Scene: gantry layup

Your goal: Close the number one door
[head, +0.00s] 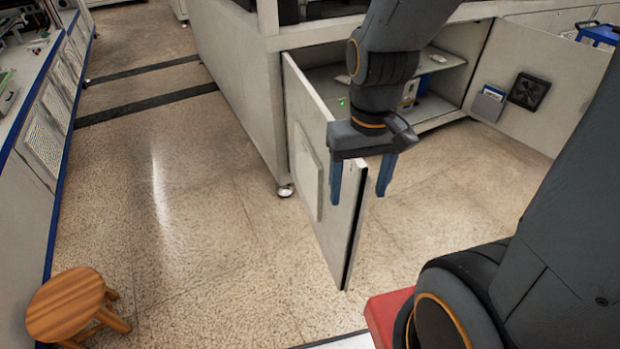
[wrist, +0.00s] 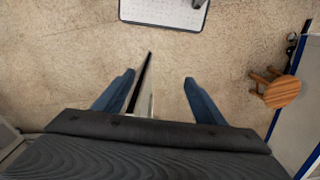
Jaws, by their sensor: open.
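A white cabinet door (head: 308,165) stands open, swung out from the left side of a cabinet opening, with a raised panel on its outer face. No number is readable on it. A second door (head: 548,75) stands open at the right of the opening, with a vent and a pocket on its inner face. My gripper (head: 361,192) is open at the top edge of the left door, pointing down. In the wrist view, the door's edge (wrist: 145,80) shows between the two blue fingers, nearer the left one. I cannot tell whether a finger touches it.
The cabinet interior has a shelf (head: 440,62) with small items. A wooden stool (head: 68,305) stands at lower left beside a blue-edged bench (head: 50,100). The floor (head: 200,220) left of the door is clear. Dark strips (head: 145,105) cross the floor behind.

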